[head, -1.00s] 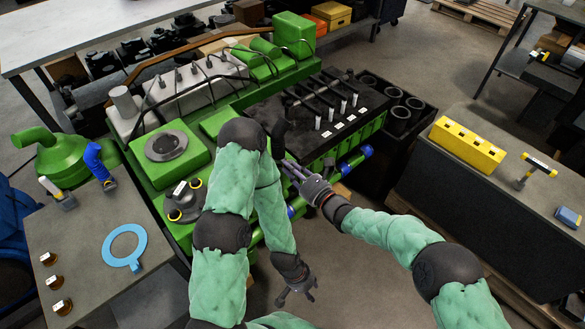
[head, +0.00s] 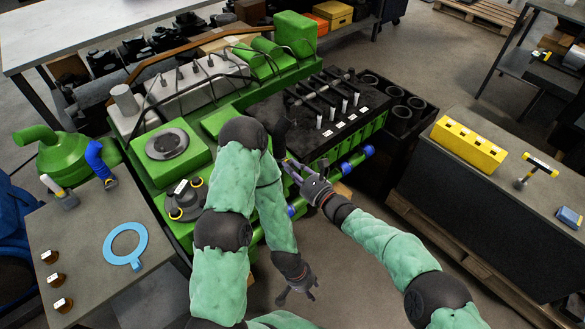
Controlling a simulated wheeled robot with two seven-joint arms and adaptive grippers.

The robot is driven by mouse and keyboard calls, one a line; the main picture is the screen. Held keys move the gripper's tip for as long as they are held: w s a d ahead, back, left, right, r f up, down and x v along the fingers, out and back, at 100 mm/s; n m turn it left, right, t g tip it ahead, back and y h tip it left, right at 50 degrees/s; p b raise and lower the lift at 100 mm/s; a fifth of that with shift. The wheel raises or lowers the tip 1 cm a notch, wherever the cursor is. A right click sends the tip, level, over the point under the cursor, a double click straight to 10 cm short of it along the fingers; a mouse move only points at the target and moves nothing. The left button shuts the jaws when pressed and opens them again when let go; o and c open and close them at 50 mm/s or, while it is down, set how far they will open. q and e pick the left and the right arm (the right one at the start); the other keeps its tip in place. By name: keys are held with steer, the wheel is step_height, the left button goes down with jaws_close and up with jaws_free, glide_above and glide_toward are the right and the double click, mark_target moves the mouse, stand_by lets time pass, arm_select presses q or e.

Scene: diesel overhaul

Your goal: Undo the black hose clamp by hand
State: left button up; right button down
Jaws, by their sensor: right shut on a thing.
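My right gripper (head: 289,167) is at that side, left of the visible blue hose piece, and is shut on a small part there. The part fits the black hose clamp, but the dark fingers hide it almost fully. A small yellow spot shows at the fingertips. My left gripper (head: 297,297) hangs low in front of the engine, open and empty, clear of it. My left forearm covers part of the engine's near side.
A dark bench (head: 480,200) at the right carries a yellow block (head: 467,146) and a yellow-handled tool (head: 540,165). Floor is free between the engine and this bench.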

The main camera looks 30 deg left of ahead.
steer(key=shift+w+r, duration=0.1)
steer(key=shift+r, duration=0.2)
steer(key=c, duration=1.3)
jaws_free()
steer(key=shift+c, duration=0.2)
steer(key=shift+o, duration=1.4)
steer(key=shift+a, duration=0.15)
steer(key=shift+f, duration=0.2)
step_height(320, 180, up, 10)
steer(key=shift+r, duration=0.1)
